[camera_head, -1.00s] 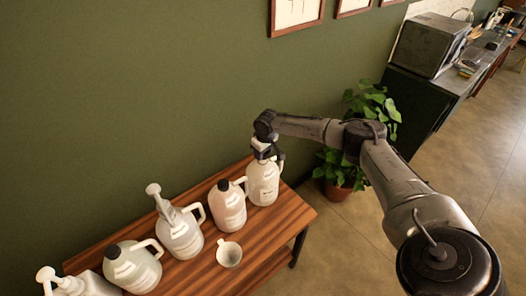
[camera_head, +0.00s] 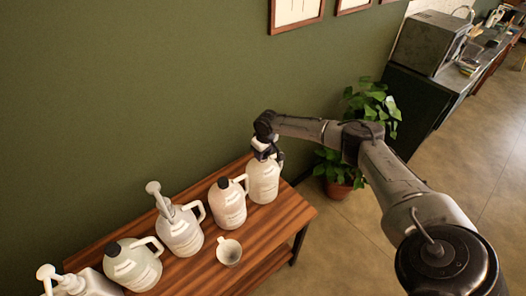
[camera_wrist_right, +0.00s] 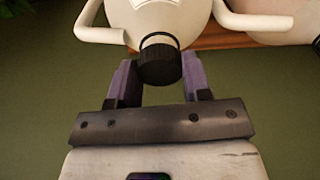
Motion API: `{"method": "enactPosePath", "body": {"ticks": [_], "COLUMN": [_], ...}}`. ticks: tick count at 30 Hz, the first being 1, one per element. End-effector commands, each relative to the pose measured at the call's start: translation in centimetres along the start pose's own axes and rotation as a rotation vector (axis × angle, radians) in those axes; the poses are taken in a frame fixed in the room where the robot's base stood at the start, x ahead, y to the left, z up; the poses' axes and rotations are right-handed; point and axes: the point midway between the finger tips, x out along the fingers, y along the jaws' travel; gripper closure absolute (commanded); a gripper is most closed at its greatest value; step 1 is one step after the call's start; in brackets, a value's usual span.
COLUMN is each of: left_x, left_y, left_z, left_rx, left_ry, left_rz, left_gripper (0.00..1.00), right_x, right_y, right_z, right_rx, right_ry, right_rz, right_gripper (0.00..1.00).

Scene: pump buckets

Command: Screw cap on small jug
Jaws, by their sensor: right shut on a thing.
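The small jug (camera_head: 263,182), white with a handle, stands upright at the right end of the wooden table. Its body also shows at the top of the right wrist view (camera_wrist_right: 160,15). My right gripper (camera_head: 267,153) is above its neck and hides most of it in the head view. In the right wrist view the gripper (camera_wrist_right: 156,75) is shut on a black ribbed cap (camera_wrist_right: 160,65), which sits at the jug's mouth. How far the cap is threaded cannot be told. My left gripper is not in view.
A pinkish jug with a dark cap (camera_head: 228,205) stands close to the left. Further left are a pump jug (camera_head: 180,232), a capped jug (camera_head: 133,265) and another pump bottle (camera_head: 70,283). A small white cup (camera_head: 229,252) is in front. A potted plant (camera_head: 340,185) stands beyond the table (camera_head: 292,212).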

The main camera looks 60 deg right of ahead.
Motion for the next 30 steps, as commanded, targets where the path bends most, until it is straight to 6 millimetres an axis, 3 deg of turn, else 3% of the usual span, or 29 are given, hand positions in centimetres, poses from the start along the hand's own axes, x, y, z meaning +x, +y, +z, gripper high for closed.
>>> {"method": "enactPosePath", "body": {"ticks": [30], "left_x": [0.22], "left_y": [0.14], "left_z": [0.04], "left_rx": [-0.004], "left_ry": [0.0], "left_rz": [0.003], "left_gripper": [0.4], "right_x": [0.68], "right_y": [-0.02], "right_z": [0.05], "right_rx": [0.0], "right_ry": [0.001], "right_rz": [0.0], "right_gripper": [0.77]}}
